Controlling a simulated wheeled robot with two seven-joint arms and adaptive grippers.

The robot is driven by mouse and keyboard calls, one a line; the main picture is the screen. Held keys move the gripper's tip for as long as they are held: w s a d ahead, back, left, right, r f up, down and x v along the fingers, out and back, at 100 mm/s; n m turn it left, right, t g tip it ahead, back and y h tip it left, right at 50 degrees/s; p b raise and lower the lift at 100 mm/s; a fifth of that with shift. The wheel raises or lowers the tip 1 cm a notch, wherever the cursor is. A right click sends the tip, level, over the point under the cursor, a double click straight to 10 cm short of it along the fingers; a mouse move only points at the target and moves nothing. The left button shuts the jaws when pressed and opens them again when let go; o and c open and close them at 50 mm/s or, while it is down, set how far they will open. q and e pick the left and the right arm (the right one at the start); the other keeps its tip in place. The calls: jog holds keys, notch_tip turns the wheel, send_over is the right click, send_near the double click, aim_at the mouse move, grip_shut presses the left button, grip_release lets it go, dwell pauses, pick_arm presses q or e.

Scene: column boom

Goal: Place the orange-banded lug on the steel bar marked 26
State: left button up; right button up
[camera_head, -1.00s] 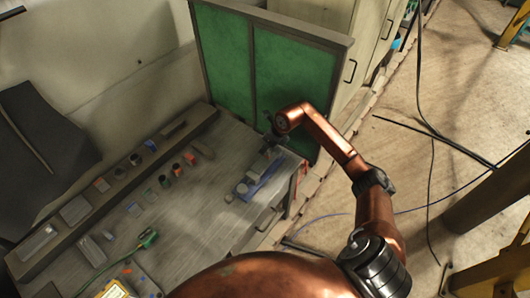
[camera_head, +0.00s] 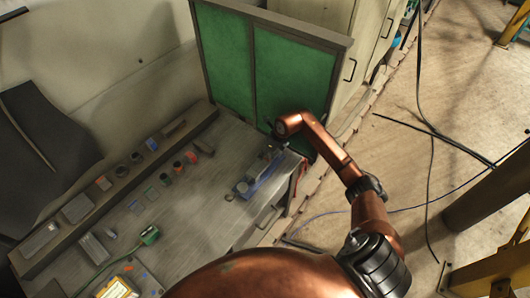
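My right arm reaches in from the right over the bench. Its gripper (camera_head: 271,143) is small and dark beside the green panel, above the far end of a blue fixture (camera_head: 264,176). Whether its fingers are open or shut, or hold anything, is too small to tell. Small grey metal pieces (camera_head: 243,187) are at the near end of the blue fixture. Several small parts stand on the bench, one with an orange-red patch (camera_head: 191,157); I cannot tell whether it is the orange-banded lug. No number 26 is legible. My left gripper is not in view.
A dark ledge (camera_head: 127,186) holding small items runs along the wall side of the bench (camera_head: 195,215). A green panel (camera_head: 290,75) stands behind the blue fixture. A green tool (camera_head: 150,235) and yellow device (camera_head: 118,288) lie nearer. The bench's middle is mostly clear.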

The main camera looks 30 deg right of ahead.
jog(key=shift+r, duration=0.15)
jog(key=shift+d+r, duration=0.15)
jog(key=shift+r, duration=0.15)
jog(key=b+v, duration=0.2)
jog(key=v, duration=0.9)
jog(key=shift+s, duration=0.25)
jog(key=shift+r, duration=0.1)
